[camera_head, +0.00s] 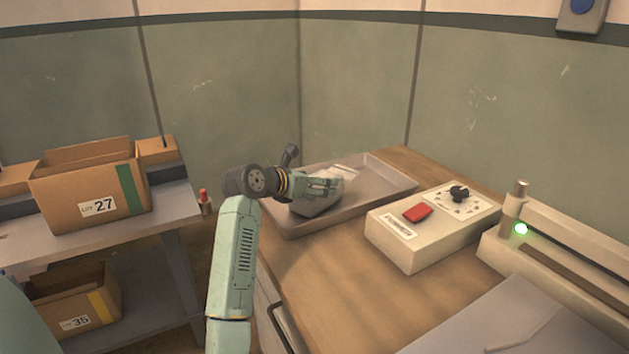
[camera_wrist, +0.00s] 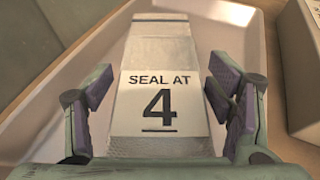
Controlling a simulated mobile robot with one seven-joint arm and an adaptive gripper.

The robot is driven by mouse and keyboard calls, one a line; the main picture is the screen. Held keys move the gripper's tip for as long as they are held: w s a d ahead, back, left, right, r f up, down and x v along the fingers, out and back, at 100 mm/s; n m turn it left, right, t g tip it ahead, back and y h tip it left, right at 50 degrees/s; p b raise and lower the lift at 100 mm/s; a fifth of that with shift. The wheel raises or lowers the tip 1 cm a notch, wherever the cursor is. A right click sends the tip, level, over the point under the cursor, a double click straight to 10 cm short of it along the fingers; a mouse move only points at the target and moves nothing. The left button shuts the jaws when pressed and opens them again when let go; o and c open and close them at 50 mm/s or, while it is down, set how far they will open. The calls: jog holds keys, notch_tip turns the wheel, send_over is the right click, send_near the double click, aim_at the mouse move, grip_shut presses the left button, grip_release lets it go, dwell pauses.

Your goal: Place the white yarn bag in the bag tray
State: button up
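A whitish bag (camera_wrist: 155,80) lies in the grey tray (camera_head: 387,180) on the wooden worktop. It bears a label reading "SEAL AT 4", and its contents cannot be made out. The tray (camera_wrist: 45,120) surrounds the bag there.
A control box (camera_head: 432,225) with a red switch and black knob stands right of the tray. A sealer-like device (camera_head: 560,240) with a green light is farther right. Cartons (camera_head: 95,190) sit on a shelf at left.

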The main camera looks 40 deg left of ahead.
jog(key=o, duration=0.5)
jog(key=shift+r, duration=0.2)
jog(key=shift+s, duration=0.35)
jog(key=b+v, duration=0.2)
jog(key=v, duration=0.9)
jog(key=shift+s+r+b, duration=0.1)
jog(key=shift+r+b, duration=0.1)
jog(key=shift+b, duration=0.2)
